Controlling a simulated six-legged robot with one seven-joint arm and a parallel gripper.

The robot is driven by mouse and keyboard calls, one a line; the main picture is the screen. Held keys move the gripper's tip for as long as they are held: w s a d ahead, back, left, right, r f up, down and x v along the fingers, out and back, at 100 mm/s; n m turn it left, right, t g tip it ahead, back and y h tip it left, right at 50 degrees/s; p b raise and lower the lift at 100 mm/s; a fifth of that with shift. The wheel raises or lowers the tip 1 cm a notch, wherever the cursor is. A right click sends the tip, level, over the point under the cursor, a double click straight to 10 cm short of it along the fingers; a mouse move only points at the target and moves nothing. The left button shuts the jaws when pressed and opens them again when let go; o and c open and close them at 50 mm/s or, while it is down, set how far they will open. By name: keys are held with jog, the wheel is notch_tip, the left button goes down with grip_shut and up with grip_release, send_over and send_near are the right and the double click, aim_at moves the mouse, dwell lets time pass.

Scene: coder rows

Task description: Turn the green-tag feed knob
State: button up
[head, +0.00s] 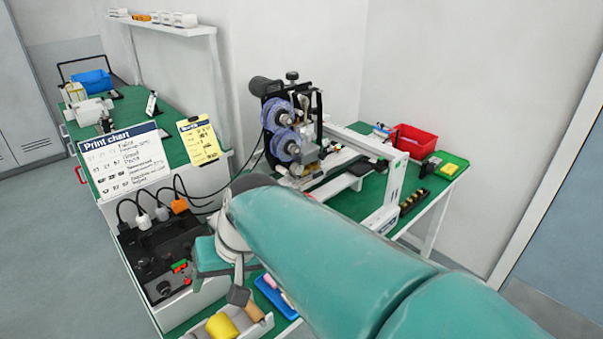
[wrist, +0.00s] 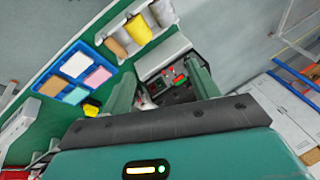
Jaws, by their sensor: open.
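A black control box (head: 160,262) stands on the left bench in the head view, with dark knobs and small red and green parts on its face. Small green (head: 181,271) and red marks sit close together near a dark round knob (head: 163,287); I cannot tell which knob carries the green tag. My gripper (head: 212,258) is beside and above the box's right side, partly hidden by my own arm. In the wrist view my gripper (wrist: 160,70) is open and empty, and the box's face (wrist: 176,86) shows between and beyond its fingers, partly covered by them.
A print chart (head: 122,160) and yellow card (head: 199,139) stand behind. A machine (head: 290,130) stands on the far bench.

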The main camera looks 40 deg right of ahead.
jog(key=w+d+f+m+y, duration=0.2)
jog(key=w+d+m+y, duration=0.15)
jog(key=w, duration=0.35)
jog(key=m+t+h, duration=0.6)
jog(key=m+t, duration=0.8)
jog(key=m, duration=0.4)
send_near(300, 170)
jog(key=shift+y, duration=0.25)
jog(key=w, duration=0.8)
jog(key=shift+w+a, duration=0.15)
jog(key=shift+w, duration=0.05)
jog(key=c, duration=1)
jog(key=shift+o, duration=0.2)
